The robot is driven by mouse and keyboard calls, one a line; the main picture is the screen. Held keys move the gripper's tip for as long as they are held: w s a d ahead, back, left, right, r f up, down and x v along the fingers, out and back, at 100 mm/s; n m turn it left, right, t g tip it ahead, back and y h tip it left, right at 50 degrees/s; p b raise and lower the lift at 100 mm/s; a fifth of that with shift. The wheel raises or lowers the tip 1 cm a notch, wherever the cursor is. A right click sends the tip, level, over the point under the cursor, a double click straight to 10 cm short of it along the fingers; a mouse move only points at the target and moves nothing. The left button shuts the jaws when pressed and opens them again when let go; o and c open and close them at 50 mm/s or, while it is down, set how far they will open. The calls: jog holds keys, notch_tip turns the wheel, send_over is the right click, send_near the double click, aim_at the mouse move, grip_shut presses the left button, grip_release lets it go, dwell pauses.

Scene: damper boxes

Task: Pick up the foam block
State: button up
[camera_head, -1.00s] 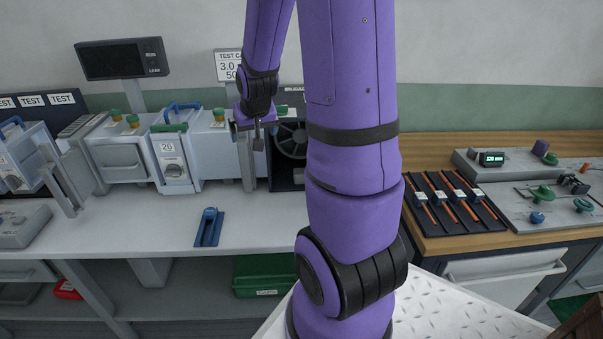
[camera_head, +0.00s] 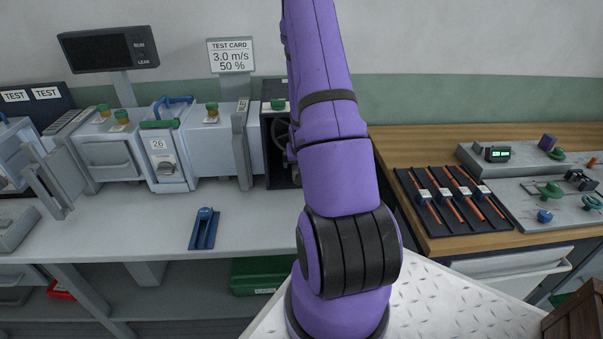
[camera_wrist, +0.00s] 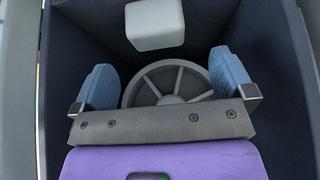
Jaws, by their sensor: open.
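In the wrist view, a pale white block (camera_wrist: 155,24) with rounded edges, which looks like the foam block, is in the upper middle inside a dark-walled box (camera_wrist: 72,40). My gripper (camera_wrist: 163,75) is open, its two blue fingers wide apart and empty. The block lies beyond the fingertips and is not between them. A grey spoked fan wheel (camera_wrist: 168,85) shows between the fingers, partly hidden by the gripper body. In the head view, my arm hides my gripper and much of the dark box (camera_head: 273,125); the block cannot be seen there.
The box walls stand close on both sides of my gripper. In the head view, a grey box with label 26 (camera_head: 164,155) stands left of the dark box. A blue tool (camera_head: 204,229) lies on the bench. A rack with orange rods (camera_head: 455,202) is on the right.

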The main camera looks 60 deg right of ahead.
jog(key=shift+x, duration=4.05)
jog(key=shift+s+d, duration=0.15)
jog(key=shift+d, duration=0.05)
jog(key=c, duration=0.9)
